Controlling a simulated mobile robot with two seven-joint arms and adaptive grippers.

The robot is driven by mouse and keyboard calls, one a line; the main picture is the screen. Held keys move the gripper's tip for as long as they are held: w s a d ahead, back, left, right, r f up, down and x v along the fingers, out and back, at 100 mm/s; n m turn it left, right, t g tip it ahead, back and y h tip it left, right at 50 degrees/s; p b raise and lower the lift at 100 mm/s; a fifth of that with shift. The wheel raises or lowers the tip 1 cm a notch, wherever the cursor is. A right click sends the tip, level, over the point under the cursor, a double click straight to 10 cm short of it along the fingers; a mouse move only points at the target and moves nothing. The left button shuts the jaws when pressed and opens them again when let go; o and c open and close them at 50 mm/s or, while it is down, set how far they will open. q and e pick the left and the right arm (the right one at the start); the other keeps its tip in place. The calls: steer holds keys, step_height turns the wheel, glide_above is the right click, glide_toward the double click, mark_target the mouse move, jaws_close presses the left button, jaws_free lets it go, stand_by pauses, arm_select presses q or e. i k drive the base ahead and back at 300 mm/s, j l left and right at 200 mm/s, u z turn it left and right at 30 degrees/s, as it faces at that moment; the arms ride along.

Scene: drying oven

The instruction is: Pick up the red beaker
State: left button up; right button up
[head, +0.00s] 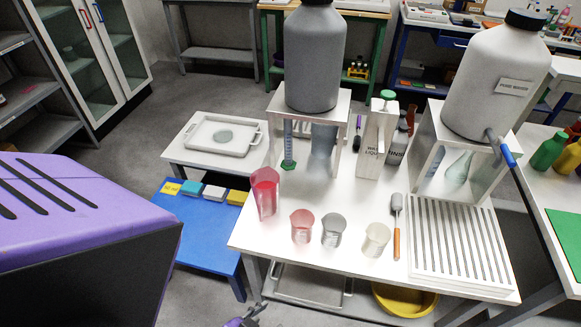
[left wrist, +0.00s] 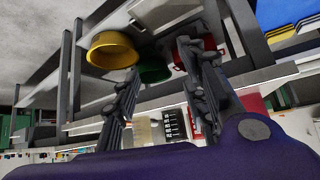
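A small red beaker (head: 302,226) stands upright on the white table (head: 350,262), left of a grey beaker (head: 333,229). A taller red jug-like vessel (head: 265,190) stands behind it at the table's left edge. My left gripper (head: 243,320) shows only in part at the bottom edge of the head view, in front of the table and apart from the beakers. In the left wrist view its fingers (left wrist: 160,60) are spread with nothing between them. A red patch (left wrist: 253,103) shows there, but I cannot tell which vessel it is. My right gripper is in neither view.
A clear beaker (head: 376,239), a brush (head: 397,225) and a ribbed rack (head: 455,245) stand right of the beakers. Two large bottles on stands are behind. A blue low table (head: 205,232) is at left; a yellow bowl (head: 405,299) is under the table.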

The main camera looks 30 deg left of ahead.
mark_target(303, 220)
steer(key=u, duration=0.95)
